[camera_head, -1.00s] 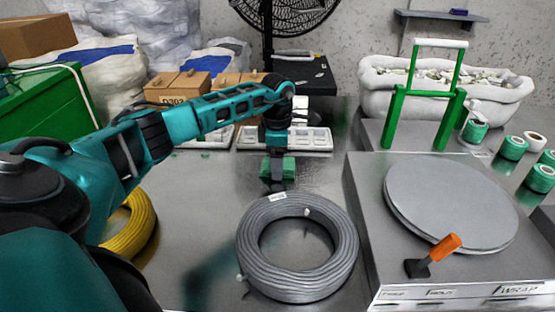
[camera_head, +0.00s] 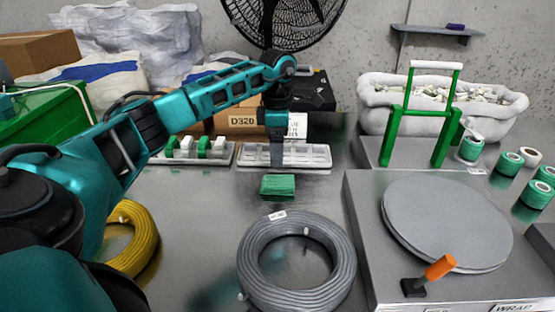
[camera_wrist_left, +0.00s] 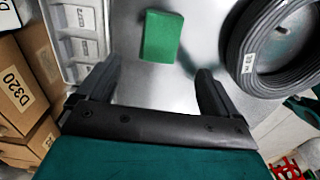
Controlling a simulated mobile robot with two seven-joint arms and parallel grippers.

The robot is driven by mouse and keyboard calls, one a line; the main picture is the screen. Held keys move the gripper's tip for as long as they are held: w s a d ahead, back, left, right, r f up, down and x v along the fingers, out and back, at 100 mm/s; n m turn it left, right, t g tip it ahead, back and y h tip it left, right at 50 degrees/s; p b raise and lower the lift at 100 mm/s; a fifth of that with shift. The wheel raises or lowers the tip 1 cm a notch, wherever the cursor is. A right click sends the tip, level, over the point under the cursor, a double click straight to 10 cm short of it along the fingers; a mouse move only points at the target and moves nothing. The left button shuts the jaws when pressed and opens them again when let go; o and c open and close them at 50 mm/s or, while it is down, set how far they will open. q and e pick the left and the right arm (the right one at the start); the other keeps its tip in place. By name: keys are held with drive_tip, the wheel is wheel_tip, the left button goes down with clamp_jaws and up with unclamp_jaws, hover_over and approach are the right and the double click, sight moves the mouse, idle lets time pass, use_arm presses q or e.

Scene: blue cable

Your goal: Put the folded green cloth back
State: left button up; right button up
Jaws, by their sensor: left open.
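The folded green cloth (camera_head: 278,187) lies flat on the grey table, between the grey cable coil and a white compartment tray. My left gripper (camera_head: 277,162) is just behind the cloth, over the front of the white tray, and holds nothing. In the left wrist view the cloth (camera_wrist_left: 162,37) lies beyond the spread fingers of my left gripper (camera_wrist_left: 155,80), apart from both. My right gripper is not in view.
The grey cable coil (camera_head: 296,222) lies in front of the cloth. The white tray (camera_head: 315,158) stands behind it, with boxes and a fan (camera_head: 285,15) further back. A turntable (camera_head: 448,224) is at right, a yellow coil (camera_head: 135,258) at left. Table beside the cloth is clear.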

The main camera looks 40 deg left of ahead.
use_arm(q)
drive_tip(key=shift+r, duration=1.2)
